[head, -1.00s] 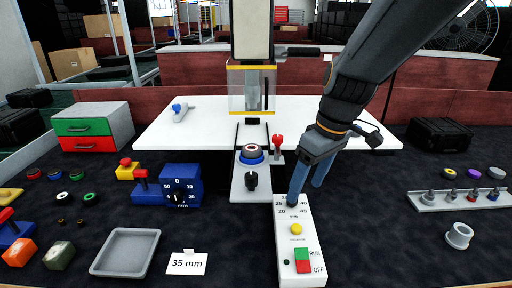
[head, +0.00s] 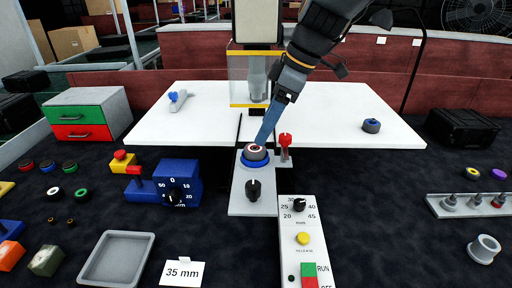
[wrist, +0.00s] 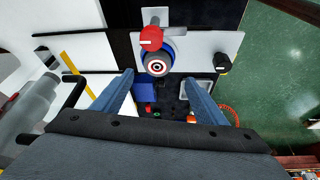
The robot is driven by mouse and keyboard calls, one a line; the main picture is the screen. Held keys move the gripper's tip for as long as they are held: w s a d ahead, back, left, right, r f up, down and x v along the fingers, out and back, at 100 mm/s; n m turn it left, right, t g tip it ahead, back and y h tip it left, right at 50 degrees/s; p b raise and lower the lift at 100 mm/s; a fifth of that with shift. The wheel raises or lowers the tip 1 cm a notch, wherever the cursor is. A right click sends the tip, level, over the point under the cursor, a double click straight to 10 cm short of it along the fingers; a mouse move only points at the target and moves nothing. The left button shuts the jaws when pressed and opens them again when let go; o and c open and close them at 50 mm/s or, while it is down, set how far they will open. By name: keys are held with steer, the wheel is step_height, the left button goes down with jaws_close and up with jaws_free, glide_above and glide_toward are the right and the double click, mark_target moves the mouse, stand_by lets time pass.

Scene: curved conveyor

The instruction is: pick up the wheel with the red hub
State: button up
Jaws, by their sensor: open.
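A grey wheel (head: 255,152) with a red ring at its hub sits in a blue round seat (head: 257,163) on the grey fixture plate. In the wrist view the same wheel (wrist: 157,63) shows its red and white hub face-on, ahead of my fingers. My gripper (head: 262,141) is open, with its fingertips close above the wheel in the head view. In the wrist view my gripper's (wrist: 159,78) two blue fingers stand wide apart, with nothing between them. I cannot tell whether a fingertip touches the wheel.
A red-topped post (head: 285,140) stands right beside the wheel, and a black knob (head: 253,190) in front. The press (head: 258,75) rises behind. A control box (head: 303,238) is at front right. Several small wheels (head: 54,193) lie at left, and a blue-grey part (head: 371,125) on the white table.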

mark_target(255, 148)
steer(key=shift+p+x, duration=0.35)
steer(key=shift+x, duration=0.75)
steer(key=shift+w+p+x, duration=0.15)
steer(key=shift+p+x, duration=0.3)
steer(key=shift+x, duration=0.7)
steer(key=shift+w+p+x, duration=0.15)
steer(key=shift+p+x, duration=0.25)
steer(key=shift+x, duration=0.75)
steer(key=c, duration=1.1)
steer(key=shift+c, duration=0.2)
